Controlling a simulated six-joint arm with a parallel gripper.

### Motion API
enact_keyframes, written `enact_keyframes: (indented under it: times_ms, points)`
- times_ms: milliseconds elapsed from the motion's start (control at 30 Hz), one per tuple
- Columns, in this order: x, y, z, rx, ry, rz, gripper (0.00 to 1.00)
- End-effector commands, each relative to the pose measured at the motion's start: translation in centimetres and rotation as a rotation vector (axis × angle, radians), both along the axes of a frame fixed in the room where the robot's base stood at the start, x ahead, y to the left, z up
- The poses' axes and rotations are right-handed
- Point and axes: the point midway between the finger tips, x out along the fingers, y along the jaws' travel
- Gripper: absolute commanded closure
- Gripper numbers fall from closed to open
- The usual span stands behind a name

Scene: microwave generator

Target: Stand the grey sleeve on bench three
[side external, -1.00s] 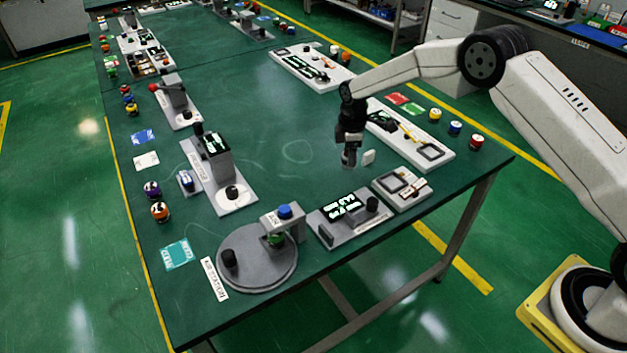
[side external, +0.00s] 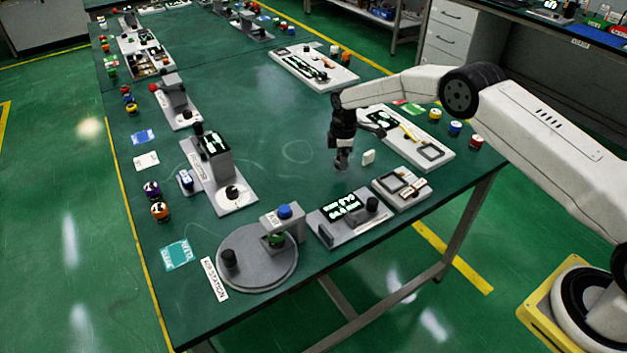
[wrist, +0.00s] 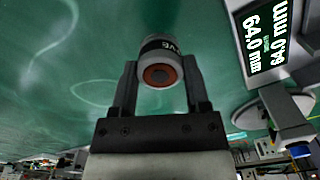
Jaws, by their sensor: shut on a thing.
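No label reading bench three is legible.
A display unit (side external: 343,207) with a black knob, a round grey turntable (side external: 258,272) and a tall grey station (side external: 216,165) stand nearer and left. The table middle is clear.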

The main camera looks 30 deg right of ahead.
Motion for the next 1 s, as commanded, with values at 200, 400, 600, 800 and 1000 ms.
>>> enact_keyframes:
  times_ms: [200, 400, 600, 800, 1000]
  points:
    - [0.1, 0.0, -2.4, 0.0, 0.0, 0.0, 1.0]
    - [0.1, 0.0, -3.2, 0.0, -0.001, 0.0, 1.0]
    - [0.1, 0.0, -3.1, 0.0, -0.001, 0.0, 1.0]
    - [0.1, 0.0, -3.4, 0.0, -0.001, 0.0, 0.34]
    - [0.1, 0.0, -3.4, 0.0, -0.001, 0.0, 0.05]
